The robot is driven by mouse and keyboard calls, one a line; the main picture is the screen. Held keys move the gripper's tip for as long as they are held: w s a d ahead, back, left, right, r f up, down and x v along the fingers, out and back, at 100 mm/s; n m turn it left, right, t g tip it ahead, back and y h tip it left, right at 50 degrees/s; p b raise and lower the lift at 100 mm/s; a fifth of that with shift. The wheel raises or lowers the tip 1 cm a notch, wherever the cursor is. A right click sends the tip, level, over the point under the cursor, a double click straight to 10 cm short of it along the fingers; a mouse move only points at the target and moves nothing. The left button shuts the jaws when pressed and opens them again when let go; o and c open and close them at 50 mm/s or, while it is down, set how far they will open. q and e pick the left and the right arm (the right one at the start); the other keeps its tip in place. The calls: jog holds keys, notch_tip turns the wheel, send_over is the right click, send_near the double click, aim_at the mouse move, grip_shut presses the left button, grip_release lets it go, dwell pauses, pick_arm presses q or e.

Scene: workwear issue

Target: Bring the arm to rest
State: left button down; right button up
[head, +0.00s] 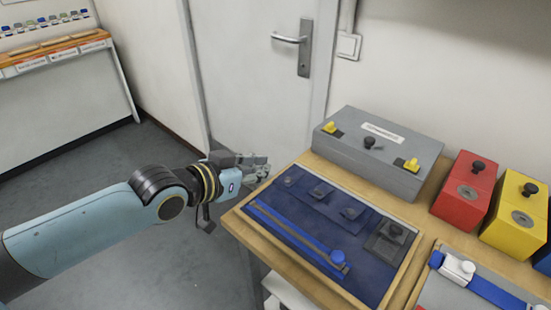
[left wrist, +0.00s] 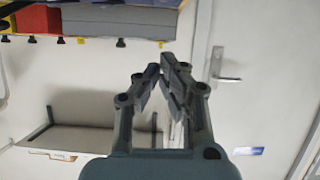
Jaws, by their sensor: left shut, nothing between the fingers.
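My left arm comes in from the left in the head view, stretched out over the floor. Its gripper (head: 262,166) is near the back left corner of the wooden table, in front of the door. In the left wrist view the fingers (left wrist: 165,76) come together at their tips. The gripper is shut with nothing between the fingers. In the head view it appears beside the blue mat; I cannot tell its exact height over the table edge. My right gripper is not in view.
The table bears a blue mat (head: 294,257) with dark fittings and a blue strap. Behind it are a grey box (head: 400,180), a red box (head: 459,206) and a yellow box (head: 512,236). The door (head: 262,70) stands behind. Floor (head: 100,175) is clear at left.

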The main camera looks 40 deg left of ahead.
pick_arm(q)
jog(key=s+d+r+g+y, duration=0.1)
jog(key=s+d+r+g, duration=0.15)
jog(key=s, duration=0.35)
jog(key=s+d+r+g, duration=0.1)
jog(key=s+g, duration=0.3)
jog(key=s, duration=0.2)
jog(key=s+d+r+g+y, duration=0.1)
jog(key=s+g, duration=0.2)
jog(key=s, duration=0.4)
notch_tip(320, 180, down, 38)
jog(key=s+a+g+b, duration=0.2)
jog(key=s+a+b, duration=0.1)
jog(key=b, duration=0.7)
jog(key=s+f+b, duration=0.6)
jog(key=s+f, duration=1.1)
jog(key=f, duration=0.4)
jog(key=shift+a+g, duration=0.3)
jog(key=shift+g, duration=0.05)
